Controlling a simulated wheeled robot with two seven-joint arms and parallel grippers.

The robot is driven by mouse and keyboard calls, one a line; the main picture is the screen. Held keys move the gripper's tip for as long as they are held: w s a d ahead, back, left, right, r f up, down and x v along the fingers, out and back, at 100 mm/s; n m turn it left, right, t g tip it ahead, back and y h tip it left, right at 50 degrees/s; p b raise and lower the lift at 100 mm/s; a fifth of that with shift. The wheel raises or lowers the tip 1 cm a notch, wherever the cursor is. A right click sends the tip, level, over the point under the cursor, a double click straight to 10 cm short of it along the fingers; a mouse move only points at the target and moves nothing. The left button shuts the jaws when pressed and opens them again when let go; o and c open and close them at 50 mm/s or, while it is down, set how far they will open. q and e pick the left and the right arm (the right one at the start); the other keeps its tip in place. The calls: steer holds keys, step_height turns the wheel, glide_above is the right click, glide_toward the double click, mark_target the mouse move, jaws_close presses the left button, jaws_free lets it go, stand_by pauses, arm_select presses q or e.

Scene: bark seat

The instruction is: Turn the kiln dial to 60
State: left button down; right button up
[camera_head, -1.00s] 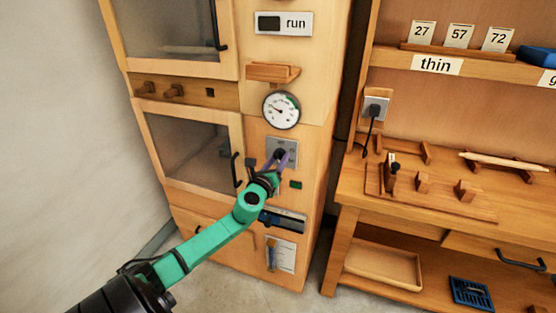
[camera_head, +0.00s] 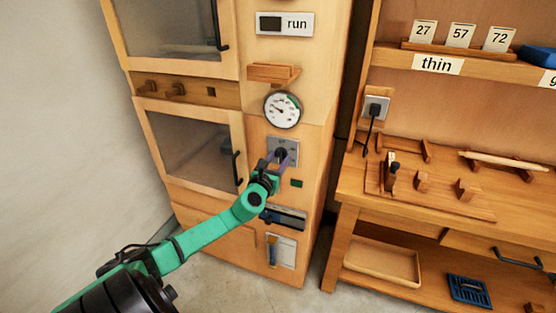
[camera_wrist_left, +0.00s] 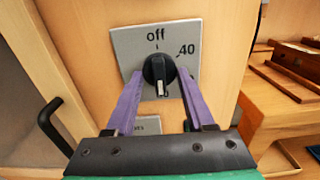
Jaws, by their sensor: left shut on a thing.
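The kiln dial (camera_head: 281,153) is a black round knob on a grey plate (camera_wrist_left: 123,45) on the kiln's front. In the left wrist view the dial (camera_wrist_left: 157,68) has a white pointer mark facing down. The plate reads "off" at the top and "40" at the upper right; a label below the pointer is mostly hidden, with only a "0" showing. My left gripper (camera_wrist_left: 160,80), with purple fingers, is shut on the dial, one finger on each side. In the head view the left gripper (camera_head: 282,160) partly covers the plate. My right gripper is not in view.
A black door handle (camera_head: 237,168) stands out to the left. A workbench (camera_head: 450,215) is to the right.

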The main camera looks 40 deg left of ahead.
arm_select(q)
steer(key=shift+c, duration=1.4)
jaws_free()
steer(key=v, duration=1.4)
steer(key=shift+s, duration=0.25)
steer(key=shift+d, duration=0.15)
